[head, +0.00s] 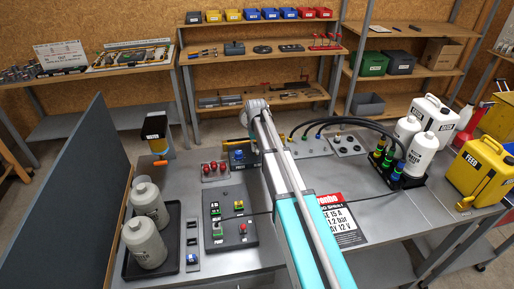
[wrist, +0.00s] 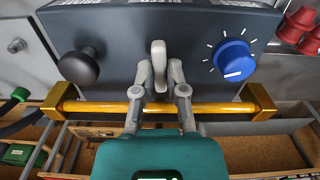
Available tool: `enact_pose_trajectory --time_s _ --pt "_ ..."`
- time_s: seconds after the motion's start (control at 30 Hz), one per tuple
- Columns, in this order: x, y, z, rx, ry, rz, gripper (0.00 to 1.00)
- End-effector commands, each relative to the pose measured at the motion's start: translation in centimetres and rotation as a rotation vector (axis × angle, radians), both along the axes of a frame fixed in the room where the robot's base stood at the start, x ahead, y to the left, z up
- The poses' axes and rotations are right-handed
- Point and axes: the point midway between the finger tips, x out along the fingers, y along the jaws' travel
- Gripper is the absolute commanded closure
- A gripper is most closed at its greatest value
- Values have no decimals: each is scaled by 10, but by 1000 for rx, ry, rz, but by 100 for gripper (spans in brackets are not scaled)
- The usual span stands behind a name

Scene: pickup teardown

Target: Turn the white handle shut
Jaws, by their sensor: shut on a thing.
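The white handle (wrist: 158,52) is a small pale lever at the middle of a dark box front (wrist: 120,22) in the wrist view. It stands upright in the picture. My gripper (wrist: 159,74) is shut on it, one finger on each side. A black round knob (wrist: 79,67) is left of the handle and a blue dial (wrist: 234,59) with white tick marks is right of it. In the head view my arm hides the handle and the gripper; part of the dark box (head: 240,156) shows beside the arm.
A yellow bar (wrist: 100,107) runs across the box front, below the handle in the picture and close to my fingers. Red knobs (head: 215,169) stand left of the box. A push-button panel (head: 231,221) and a tray of bottles (head: 170,263) are nearer on the bench.

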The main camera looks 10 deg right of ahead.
Motion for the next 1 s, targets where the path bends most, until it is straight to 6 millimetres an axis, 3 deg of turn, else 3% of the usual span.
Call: enact_pose_trajectory --time_s 0.67,0.7,0.83,1.0 --pt "1 0 0 0 -2 -82 100" --pt "1 0 0 0 -2 -82 75" --pt "1 0 0 0 -2 -82 51" --pt "0 0 0 0 -1 -81 49"
